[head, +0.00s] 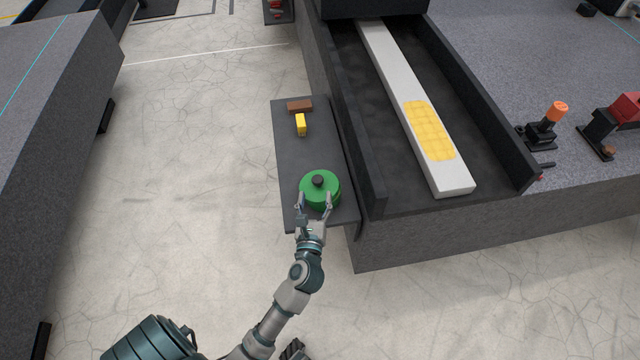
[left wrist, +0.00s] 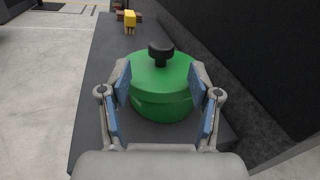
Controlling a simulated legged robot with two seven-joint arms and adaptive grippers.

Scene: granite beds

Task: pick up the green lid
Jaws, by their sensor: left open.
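The green lid (head: 314,182) has a black knob (head: 318,180) and sits on a round green pot (head: 325,204) on a narrow dark shelf (head: 290,157). In the left wrist view the lid (left wrist: 178,66) and its knob (left wrist: 160,54) are straight ahead. My left gripper (head: 314,198) is open, with its fingers at the near side of the pot. In the left wrist view the blue-padded fingertips (left wrist: 161,75) are on either side of the green body, below the knob. I cannot tell whether they touch it. The right gripper is not clearly shown.
A yellow block (head: 301,124) and a brown block (head: 299,107) lie farther back on the shelf. A granite bed with a dark raised wall (head: 345,120) stands close on the right. Another granite bed (head: 60,90) is at the left, with open floor between.

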